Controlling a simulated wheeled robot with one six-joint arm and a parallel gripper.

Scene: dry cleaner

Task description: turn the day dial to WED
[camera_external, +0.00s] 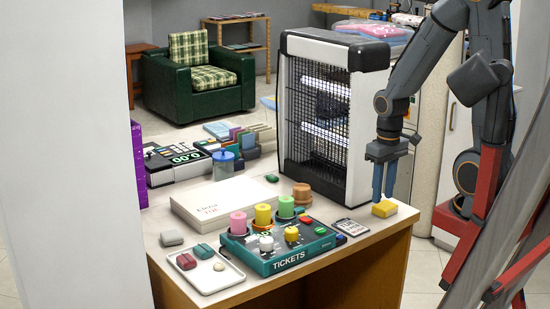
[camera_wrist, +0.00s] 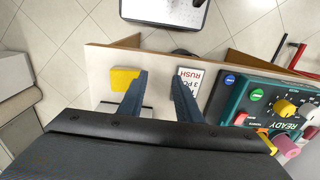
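The teal TICKETS box (camera_external: 290,262) lies on the counter, left of my gripper, with small knobs on top. A white knob (camera_external: 266,243) shows there; in the wrist view a yellow knob (camera_wrist: 284,107) and a grey knob (camera_wrist: 308,110) show on the teal panel (camera_wrist: 262,92). I cannot tell which is the day dial; no day names are readable. My gripper (camera_external: 383,198) points down over the counter's right end, at the yellow block (camera_external: 384,208). In the wrist view my gripper (camera_wrist: 160,82) is open, its fingers apart with nothing seen between them.
A RUSH card (camera_external: 352,227) lies between the box and the yellow block. A white tray (camera_external: 208,284) is at left. A tall black-and-white grilled unit (camera_external: 325,115) stands behind.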

